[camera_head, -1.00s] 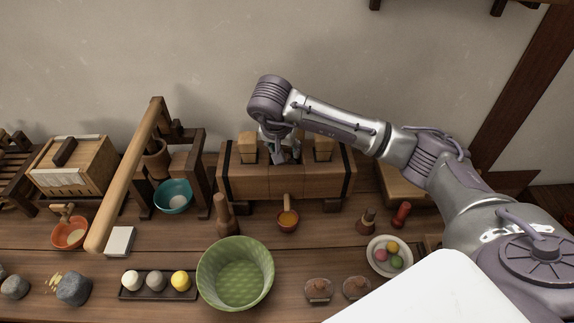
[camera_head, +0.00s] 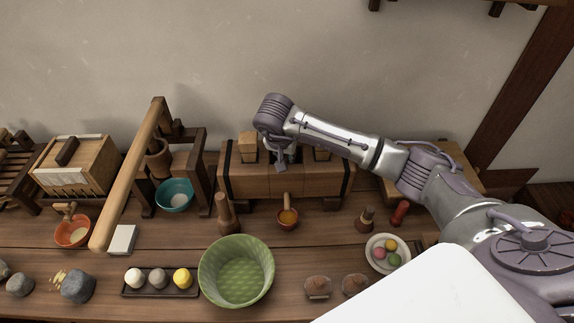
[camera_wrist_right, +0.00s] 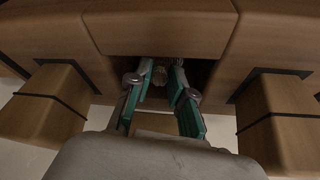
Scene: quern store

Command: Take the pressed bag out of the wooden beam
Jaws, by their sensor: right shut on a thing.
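The wooden beam (camera_head: 305,182) is a thick brown block with dark straps, standing on the bench at the back. Its dark central opening shows in the wrist view, below the beam's near block (camera_wrist_right: 160,28). My right gripper (camera_head: 283,160) reaches down into that opening from above. In the wrist view, its teal-padded fingers (camera_wrist_right: 160,76) are closed around a small tan, ridged end, which looks like the top of the pressed bag (camera_wrist_right: 159,77). The rest of the bag is hidden inside the beam. My left gripper is out of view.
Wooden wedges flank the opening, one at the left (camera_head: 248,147) and one partly behind my arm (camera_head: 322,153). A small orange cup (camera_head: 288,222) stands before the beam, and a green basket (camera_head: 236,292) nearer. A lever press (camera_head: 130,175) stands at left.

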